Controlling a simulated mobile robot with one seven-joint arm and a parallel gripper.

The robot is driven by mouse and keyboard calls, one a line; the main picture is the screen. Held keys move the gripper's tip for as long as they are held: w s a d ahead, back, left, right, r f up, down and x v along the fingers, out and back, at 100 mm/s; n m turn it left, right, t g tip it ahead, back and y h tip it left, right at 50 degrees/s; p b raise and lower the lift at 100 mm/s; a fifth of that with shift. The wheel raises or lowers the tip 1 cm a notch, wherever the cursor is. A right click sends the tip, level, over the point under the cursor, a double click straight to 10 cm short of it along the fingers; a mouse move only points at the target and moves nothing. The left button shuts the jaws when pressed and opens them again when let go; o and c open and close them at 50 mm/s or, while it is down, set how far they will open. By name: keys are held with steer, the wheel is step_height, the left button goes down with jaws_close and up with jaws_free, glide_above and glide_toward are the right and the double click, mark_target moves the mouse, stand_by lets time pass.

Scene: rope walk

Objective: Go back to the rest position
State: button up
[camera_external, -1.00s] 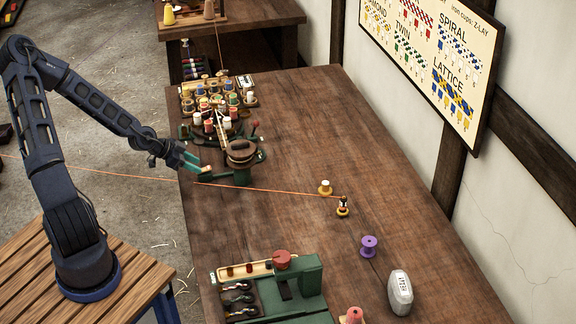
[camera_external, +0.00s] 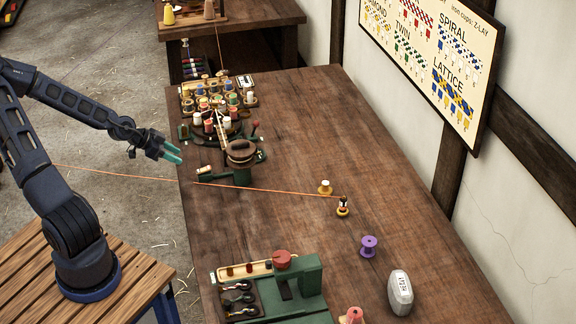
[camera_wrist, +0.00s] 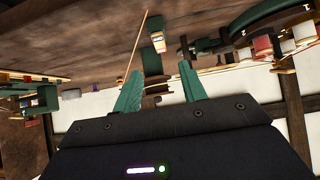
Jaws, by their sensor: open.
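My gripper (camera_external: 174,153) is at the left edge of the long wooden table (camera_external: 330,125), to the left of the green rope machine (camera_external: 240,165). Its green fingers stand apart with nothing between them. In the wrist view my gripper (camera_wrist: 158,82) also shows two spread, empty green fingers. The wrist view looks toward the table at a tilted angle, with a green device part (camera_wrist: 152,62) beyond the fingers.
An orange rope (camera_external: 270,189) runs across the table past its left edge. Bobbins (camera_external: 215,105) crowd the back of the table. A purple spool (camera_external: 369,246), a grey weight (camera_external: 400,292) and a green press (camera_external: 305,285) stand nearer. Open floor lies left of the table.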

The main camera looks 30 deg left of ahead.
stand_by(0.3)
steer(key=s+f+g+y, duration=0.3)
steer(key=s+g+y, duration=0.1)
steer(key=s, duration=0.1)
steer(key=s+d+r+n+y, duration=0.1)
steer(key=s+r+n+y, duration=0.25)
steer(key=r, duration=0.55)
steer(key=s+d+r+n+y, duration=0.15)
steer(key=s+r, duration=0.35)
steer(key=r, duration=0.5)
steer(key=s+d+r+n+t+h, duration=0.1)
steer(key=s+d+r+n, duration=0.3)
steer(key=s+r, duration=0.9)
steer(key=shift+s+d+r+t+h, duration=0.2)
steer(key=shift+t+h, duration=0.1)
steer(key=shift+h, duration=0.2)
